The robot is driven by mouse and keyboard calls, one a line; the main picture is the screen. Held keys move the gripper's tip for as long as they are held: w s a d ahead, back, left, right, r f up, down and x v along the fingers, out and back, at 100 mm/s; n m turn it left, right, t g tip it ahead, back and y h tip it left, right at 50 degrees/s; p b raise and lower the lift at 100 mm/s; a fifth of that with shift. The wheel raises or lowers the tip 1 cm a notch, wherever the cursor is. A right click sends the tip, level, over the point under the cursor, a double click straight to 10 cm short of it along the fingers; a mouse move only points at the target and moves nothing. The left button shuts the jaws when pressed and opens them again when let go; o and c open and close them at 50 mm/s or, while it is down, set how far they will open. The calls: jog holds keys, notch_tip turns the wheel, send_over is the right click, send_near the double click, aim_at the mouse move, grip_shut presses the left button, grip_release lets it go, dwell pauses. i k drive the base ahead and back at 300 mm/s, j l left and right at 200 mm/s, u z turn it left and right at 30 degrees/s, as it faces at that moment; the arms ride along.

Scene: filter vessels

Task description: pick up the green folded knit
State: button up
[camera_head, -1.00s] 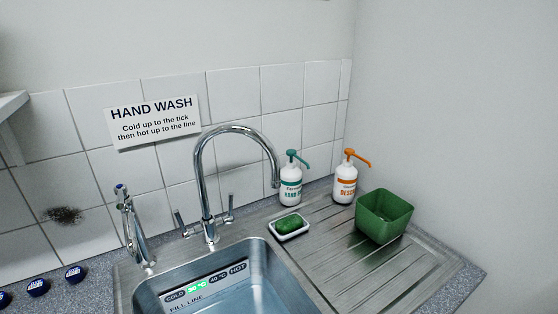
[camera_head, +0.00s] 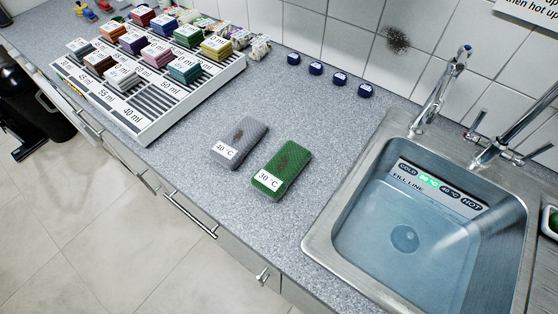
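The green folded knit (camera_head: 283,168) lies flat on the grey speckled worktop, left of the sink. My gripper is not in view.
The sink (camera_head: 400,235) holds water, with running water entering from the right. A tiered rack (camera_head: 150,125) of coloured folded cloths stands at the upper left. Several blue caps (camera_head: 316,68) line the wall. The worktop in front of the knits is clear.

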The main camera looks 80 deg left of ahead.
aim_at(273, 180)
jog(key=u, duration=0.4)
jog(key=k+u, duration=0.1)
jog(key=u, duration=0.3)
jog(key=k+u, duration=0.1)
jog(key=u, duration=0.7)
jog(key=k, duration=0.4)
